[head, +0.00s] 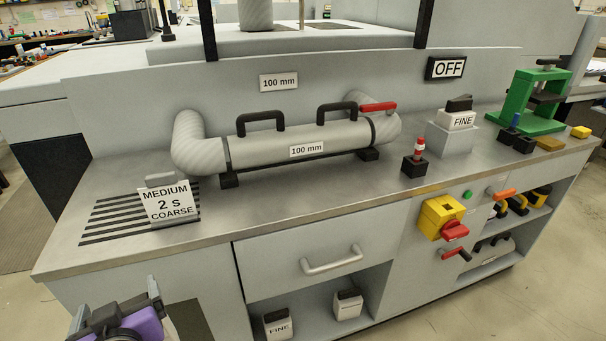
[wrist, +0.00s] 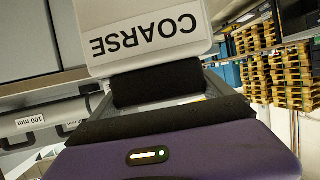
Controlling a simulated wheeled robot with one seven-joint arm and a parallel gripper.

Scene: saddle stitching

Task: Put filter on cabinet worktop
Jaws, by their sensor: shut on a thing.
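My gripper (head: 115,310) is at the bottom left of the head view, in front of the cabinet and below its worktop (head: 285,200). In the wrist view it is shut on the black handle (wrist: 155,86) of a light grey filter (wrist: 148,25) labelled COARSE, whose lettering shows upside down. The held filter cannot be made out in the head view. The grey metal worktop carries a black-striped area (head: 105,220) at its left. A sign (head: 168,203) reading MEDIUM, 2 s, COARSE stands there. A FINE filter (head: 456,120) sits in a grey housing further right.
A grey pipe canister (head: 270,145) with black handles lies along the worktop's back. A red-topped post (head: 419,148) and a green press (head: 530,105) stand to the right. Two filters (head: 278,325) (head: 348,305) are on the shelf below the drawer. The worktop's front middle is clear.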

